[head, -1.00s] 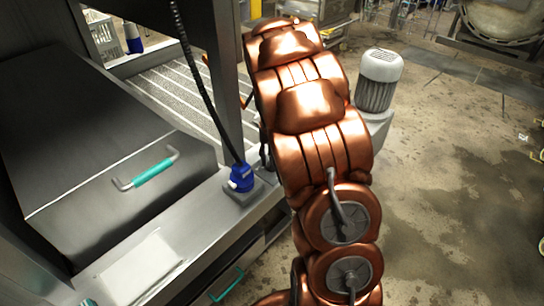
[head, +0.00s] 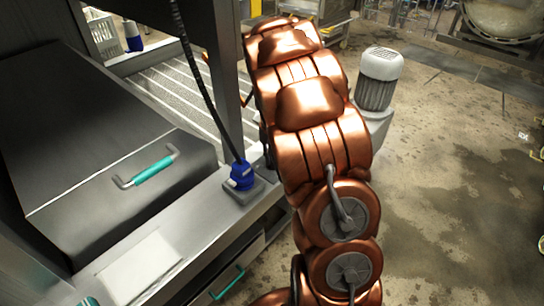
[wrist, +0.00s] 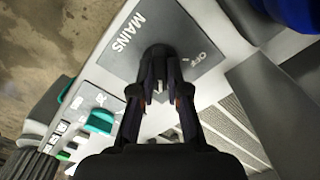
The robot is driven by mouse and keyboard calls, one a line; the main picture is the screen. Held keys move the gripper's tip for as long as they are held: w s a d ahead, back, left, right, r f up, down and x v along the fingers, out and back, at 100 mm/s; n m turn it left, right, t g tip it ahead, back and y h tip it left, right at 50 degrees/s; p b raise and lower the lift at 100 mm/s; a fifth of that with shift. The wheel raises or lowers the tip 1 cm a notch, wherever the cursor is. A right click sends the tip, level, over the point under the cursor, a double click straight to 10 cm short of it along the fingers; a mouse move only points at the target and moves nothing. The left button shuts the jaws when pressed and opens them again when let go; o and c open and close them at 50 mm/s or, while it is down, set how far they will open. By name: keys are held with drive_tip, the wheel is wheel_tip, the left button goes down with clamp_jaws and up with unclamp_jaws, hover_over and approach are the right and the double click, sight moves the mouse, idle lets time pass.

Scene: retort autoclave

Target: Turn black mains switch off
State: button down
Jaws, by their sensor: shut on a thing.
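The black mains switch (wrist: 157,50) shows in the wrist view at the top centre, on a grey plate (wrist: 110,52) lettered "MAINS" on the left and "OFF" on the right. My gripper (wrist: 161,68) reaches up to it from below, with its two black fingers closed on either side of the switch. The fingers hide much of the switch, so its exact angle is hard to tell. In the head view my copper arm hides both the gripper and the switch.
A blue plug (head: 242,175) with a black cable stands on the steel ledge left of my arm. A steel box with a teal handle (head: 153,171) is further left. A grey motor (head: 378,78) stands right of my arm. Floor at right is open.

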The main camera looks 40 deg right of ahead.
drive_tip(key=n+b, duration=0.3)
drive_tip(key=shift+w+f+n, duration=0.1)
drive_tip(key=shift+n, duration=0.2)
drive_tip(key=n+b, duration=0.3)
drive_tip(key=n, duration=0.7)
drive_tip(key=shift+b, duration=0.35)
drive_tip(key=shift+r+n, duration=0.2)
drive_tip(key=shift+n, duration=2)
drive_tip(key=c, duration=1.2)
unclamp_jaws()
drive_tip(key=shift+o, duration=0.2)
